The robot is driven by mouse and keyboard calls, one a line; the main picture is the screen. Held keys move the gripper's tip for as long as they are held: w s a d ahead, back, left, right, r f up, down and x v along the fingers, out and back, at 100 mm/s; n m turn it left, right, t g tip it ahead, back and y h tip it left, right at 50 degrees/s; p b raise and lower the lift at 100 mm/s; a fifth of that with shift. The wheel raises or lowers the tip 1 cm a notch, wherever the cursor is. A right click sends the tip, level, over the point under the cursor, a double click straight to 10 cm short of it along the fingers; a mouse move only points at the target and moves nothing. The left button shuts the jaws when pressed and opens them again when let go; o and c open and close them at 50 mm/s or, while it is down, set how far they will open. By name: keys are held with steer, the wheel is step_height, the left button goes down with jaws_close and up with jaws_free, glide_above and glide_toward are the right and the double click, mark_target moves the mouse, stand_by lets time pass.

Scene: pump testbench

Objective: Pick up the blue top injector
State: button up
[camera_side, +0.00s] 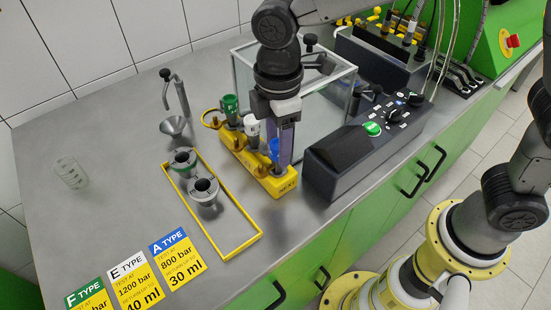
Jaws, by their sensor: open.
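The blue top injector (273,148) stands in the yellow rack (259,170), at the right end of a row with a white top injector (252,126) and a green top injector (230,104). Only part of its blue top shows; my gripper hides the rest. My gripper (284,160) points down directly over that end of the rack, with its fingers low beside the blue top. It is open. Whether the fingers touch the injector cannot be told from this side.
A dark control box (335,165) with a green button stands close right of my gripper. A clear glass enclosure (243,75) rises behind. A yellow tray frame (237,248) with two grey round holders lies left. A beaker (71,172) and type cards (136,283) lie further left.

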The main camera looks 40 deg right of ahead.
steer(key=shift+f, duration=0.9)
jaws_close()
